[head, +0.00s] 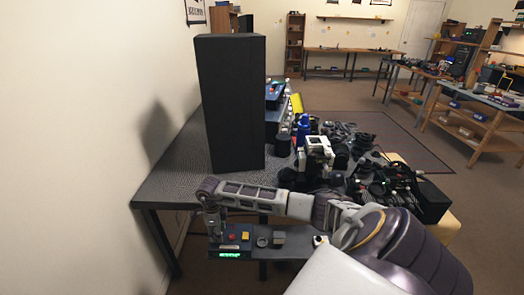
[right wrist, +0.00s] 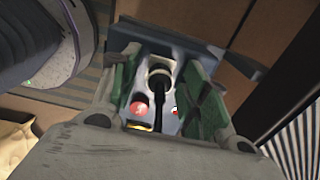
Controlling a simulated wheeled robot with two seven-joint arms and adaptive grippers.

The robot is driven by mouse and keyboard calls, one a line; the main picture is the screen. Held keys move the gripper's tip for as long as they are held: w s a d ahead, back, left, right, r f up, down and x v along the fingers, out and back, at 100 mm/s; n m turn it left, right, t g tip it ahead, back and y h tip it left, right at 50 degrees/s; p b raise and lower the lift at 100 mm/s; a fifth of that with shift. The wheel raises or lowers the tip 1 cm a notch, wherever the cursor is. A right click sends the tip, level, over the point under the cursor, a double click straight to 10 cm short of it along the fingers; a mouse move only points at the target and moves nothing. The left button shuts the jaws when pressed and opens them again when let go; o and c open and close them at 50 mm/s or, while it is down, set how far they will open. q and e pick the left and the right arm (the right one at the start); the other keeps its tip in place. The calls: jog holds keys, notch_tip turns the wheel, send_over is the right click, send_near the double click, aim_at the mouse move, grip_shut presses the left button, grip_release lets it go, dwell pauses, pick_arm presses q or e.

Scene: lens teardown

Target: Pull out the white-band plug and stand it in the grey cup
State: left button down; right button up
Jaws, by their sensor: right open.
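My right gripper (head: 214,232) reaches down at the left end of a small dark panel unit (head: 231,254) with a lit green display. In the right wrist view the gripper (right wrist: 159,64) is open, with one finger on each side of a black plug (right wrist: 159,98). A pale band (right wrist: 160,72) rings the plug near its seat in the blue-grey panel. I cannot tell whether the fingers touch it. A small grey block-like thing (head: 278,237), possibly the grey cup, stands right of the buttons in the head view. My left gripper is not in view.
A tall black box (head: 232,105) stands on the dark table (head: 178,178). Cameras and lenses crowd the table's right side. Bare tabletop lies left of the box.

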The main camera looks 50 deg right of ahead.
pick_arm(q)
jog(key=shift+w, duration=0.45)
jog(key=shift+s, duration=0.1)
pick_arm(e)
jog(key=shift+c, duration=0.3)
jog(key=c, duration=0.9)
grip_shut()
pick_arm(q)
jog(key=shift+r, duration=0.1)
pick_arm(e)
jog(key=shift+r, duration=0.1)
pick_arm(q)
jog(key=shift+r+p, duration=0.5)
jog(key=shift+p, duration=0.05)
pick_arm(e)
jog(key=shift+r, duration=0.85)
